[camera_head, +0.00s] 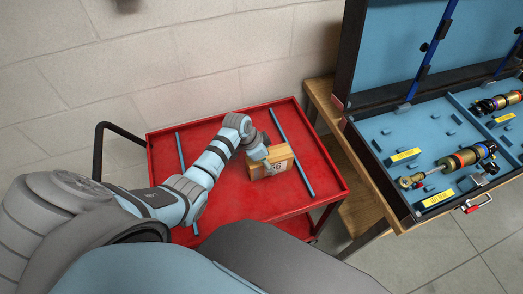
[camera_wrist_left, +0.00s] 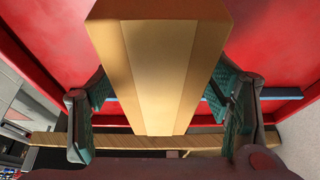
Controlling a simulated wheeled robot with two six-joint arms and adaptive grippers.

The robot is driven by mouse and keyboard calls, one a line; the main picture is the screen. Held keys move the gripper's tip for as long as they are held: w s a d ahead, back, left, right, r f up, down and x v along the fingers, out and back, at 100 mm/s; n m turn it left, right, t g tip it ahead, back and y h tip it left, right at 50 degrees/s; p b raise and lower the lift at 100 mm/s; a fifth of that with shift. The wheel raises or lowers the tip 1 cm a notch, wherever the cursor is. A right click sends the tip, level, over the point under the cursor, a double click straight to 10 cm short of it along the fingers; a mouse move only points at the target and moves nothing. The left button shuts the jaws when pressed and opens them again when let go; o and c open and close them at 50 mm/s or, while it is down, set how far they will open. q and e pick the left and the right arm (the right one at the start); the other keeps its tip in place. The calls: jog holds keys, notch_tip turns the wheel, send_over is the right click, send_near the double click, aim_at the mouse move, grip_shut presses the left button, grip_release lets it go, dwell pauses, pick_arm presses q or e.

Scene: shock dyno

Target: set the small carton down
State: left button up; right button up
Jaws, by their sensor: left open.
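My left gripper (camera_head: 262,157) is at the carton's top. In the left wrist view the left gripper's (camera_wrist_left: 162,115) green-padded fingers stand on either side of the carton, with gaps showing between pads and carton. The carton's underside is hidden. My right gripper is not in view.
The red cart has blue strips (camera_head: 291,152) on its top and a black handle (camera_head: 98,150) at left. A wooden bench (camera_head: 357,200) on the right holds an open blue case (camera_head: 380,128) with shock absorbers (camera_head: 452,164). Free red surface lies around the carton.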

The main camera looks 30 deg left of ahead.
pick_arm(q)
jog(key=p+v, duration=0.2)
jog(key=v, duration=0.8)
jog(key=shift+a+p, duration=0.1)
jog(key=shift+p, duration=0.3)
jog(key=shift+s+r, duration=0.15)
jog(key=shift+r, duration=0.2)
jog(key=shift+f, duration=0.1)
